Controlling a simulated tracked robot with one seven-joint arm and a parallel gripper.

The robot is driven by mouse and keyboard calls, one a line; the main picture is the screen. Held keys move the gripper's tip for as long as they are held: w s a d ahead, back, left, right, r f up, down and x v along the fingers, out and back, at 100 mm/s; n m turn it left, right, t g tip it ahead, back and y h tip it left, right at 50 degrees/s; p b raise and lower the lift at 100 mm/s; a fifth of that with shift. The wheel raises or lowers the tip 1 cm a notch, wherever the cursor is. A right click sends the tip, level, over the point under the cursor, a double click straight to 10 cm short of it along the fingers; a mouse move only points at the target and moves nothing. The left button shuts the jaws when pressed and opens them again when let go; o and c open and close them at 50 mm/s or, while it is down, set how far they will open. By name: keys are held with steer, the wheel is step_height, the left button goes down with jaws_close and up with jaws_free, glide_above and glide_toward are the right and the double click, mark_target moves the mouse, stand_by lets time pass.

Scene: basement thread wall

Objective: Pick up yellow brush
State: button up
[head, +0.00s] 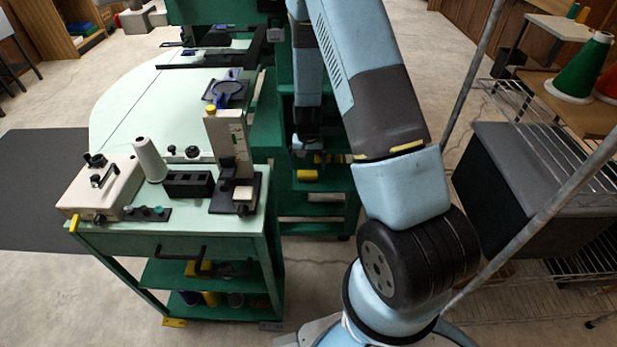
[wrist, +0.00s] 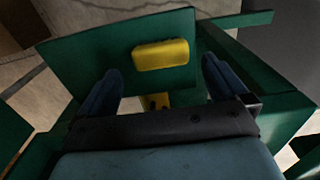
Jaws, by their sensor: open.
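The yellow brush (wrist: 161,55) appears as a rounded yellow block lying on a green shelf (wrist: 85,55) in the wrist view. In the head view a yellow block (head: 307,175) shows on a shelf of the green rack, just below the end of my arm. My gripper (wrist: 158,72) is open and empty. Its two blue fingers are spread to either side of the brush, which lies beyond the fingertips in the picture. No contact shows. A second yellow piece (wrist: 155,101) with dark marks is partly hidden behind my gripper's palm.
Green rack walls (wrist: 270,75) stand close on the right in the wrist view. A green cart (head: 190,225) with machine parts stands left in the head view. A wire shelf with a dark box (head: 535,185) stands right. Pale floor is open in front.

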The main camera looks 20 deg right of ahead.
mark_target(307, 172)
steer(key=shift+s+a+f, duration=0.1)
steer(key=shift+f, duration=2.6)
steer(key=shift+c, duration=0.3)
steer(key=c, duration=0.9)
steer(key=shift+r, duration=0.1)
steer(key=shift+r, duration=0.3)
step_height(307, 172, up, 2)
steer(key=s+r, duration=1)
steer(key=s, duration=0.4)
steer(key=shift+r, duration=0.15)
